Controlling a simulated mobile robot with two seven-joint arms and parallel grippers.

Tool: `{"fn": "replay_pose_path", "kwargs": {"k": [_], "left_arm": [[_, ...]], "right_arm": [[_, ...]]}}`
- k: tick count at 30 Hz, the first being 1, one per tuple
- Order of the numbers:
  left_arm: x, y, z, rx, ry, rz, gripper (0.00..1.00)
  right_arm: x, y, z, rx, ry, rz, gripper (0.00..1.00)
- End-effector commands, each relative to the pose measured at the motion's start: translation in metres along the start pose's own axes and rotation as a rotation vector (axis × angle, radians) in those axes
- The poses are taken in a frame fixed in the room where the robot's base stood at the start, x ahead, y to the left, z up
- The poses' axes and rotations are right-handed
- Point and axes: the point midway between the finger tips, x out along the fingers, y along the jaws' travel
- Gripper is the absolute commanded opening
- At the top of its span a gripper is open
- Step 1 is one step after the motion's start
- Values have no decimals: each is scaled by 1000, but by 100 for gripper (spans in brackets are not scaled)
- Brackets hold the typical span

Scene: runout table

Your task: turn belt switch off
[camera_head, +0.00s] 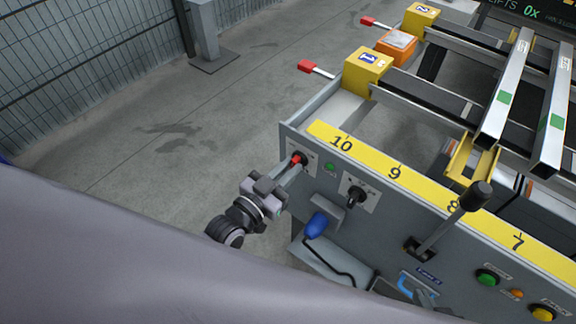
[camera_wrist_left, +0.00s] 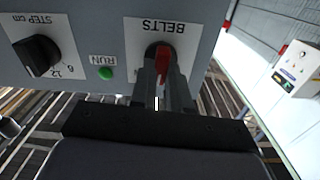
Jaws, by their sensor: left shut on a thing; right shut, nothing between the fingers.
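The belt switch (camera_head: 297,158) is a red lever on a dark round base at the left end of the grey control panel (camera_head: 330,195). In the left wrist view, the switch (camera_wrist_left: 166,64) sits under an upside-down BELTS label, its red lever slightly slanted. My left gripper (camera_head: 293,169) is shut on the red lever, its fingers on either side; they partly hide the base. The fingers also show in the left wrist view (camera_wrist_left: 163,80).
A green RUN lamp (camera_head: 329,167) and a black STEP knob (camera_head: 356,195) lie right of the switch. The floor at left is clear.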

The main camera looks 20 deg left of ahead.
Motion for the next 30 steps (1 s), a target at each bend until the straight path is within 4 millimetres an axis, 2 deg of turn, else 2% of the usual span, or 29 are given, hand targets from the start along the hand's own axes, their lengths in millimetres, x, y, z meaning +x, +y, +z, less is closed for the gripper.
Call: {"fn": "replay_pose_path", "kwargs": {"k": [18, 30], "left_arm": [[0, -2, 2, -574, -2, 0, 0], [0, -3, 2, -827, -1, 0, 0]], "right_arm": [[-4, 2, -4, 2, 3, 8, 0], [-3, 1, -3, 2, 1, 6, 0]]}}
